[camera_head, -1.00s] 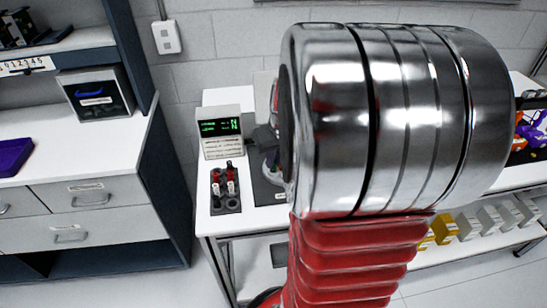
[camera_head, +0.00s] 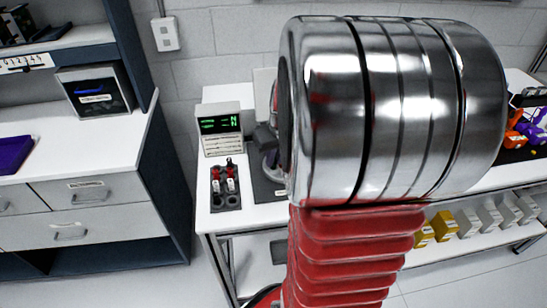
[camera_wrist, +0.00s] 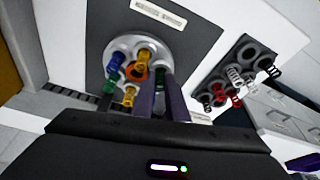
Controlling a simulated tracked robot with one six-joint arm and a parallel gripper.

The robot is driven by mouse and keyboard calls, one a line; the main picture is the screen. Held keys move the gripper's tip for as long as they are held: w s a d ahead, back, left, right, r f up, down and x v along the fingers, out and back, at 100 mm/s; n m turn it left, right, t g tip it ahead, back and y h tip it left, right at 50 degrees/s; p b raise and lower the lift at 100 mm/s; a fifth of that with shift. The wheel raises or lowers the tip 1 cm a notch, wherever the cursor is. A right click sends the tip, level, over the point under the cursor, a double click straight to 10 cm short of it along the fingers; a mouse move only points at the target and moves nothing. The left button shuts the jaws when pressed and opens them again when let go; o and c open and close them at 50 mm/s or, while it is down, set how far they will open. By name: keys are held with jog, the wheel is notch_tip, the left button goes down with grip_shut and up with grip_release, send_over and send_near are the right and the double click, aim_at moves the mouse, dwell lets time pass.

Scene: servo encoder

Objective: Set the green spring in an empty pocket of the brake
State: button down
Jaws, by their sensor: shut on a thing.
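The brake (camera_wrist: 122,45) is a round grey disc with an orange-red centre, seen in the upper middle of the wrist view. Blue (camera_wrist: 114,62), yellow (camera_wrist: 144,55) and green springs stand around it. My gripper (camera_wrist: 163,88) is over its near right side, with two purple-grey fingers pointing at the disc. A dark green spring (camera_wrist: 161,74) shows between the fingertips, partly hidden, and they are shut on it. I cannot tell whether it touches the pocket floor. In the head view my arm hides most of the brake and the gripper.
A black rack (camera_wrist: 246,58) with red, white and black springs stands right of the brake. In the head view a display box (camera_head: 221,128) with green characters stands behind the rack (camera_head: 226,201). Orange and purple items (camera_head: 523,130) lie on the bench at far right.

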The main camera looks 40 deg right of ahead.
jog(key=c, duration=1.7)
grip_release()
notch_tip(320, 180, up, 6)
jog(key=shift+s+m, duration=0.1)
jog(key=shift+m, duration=0.2)
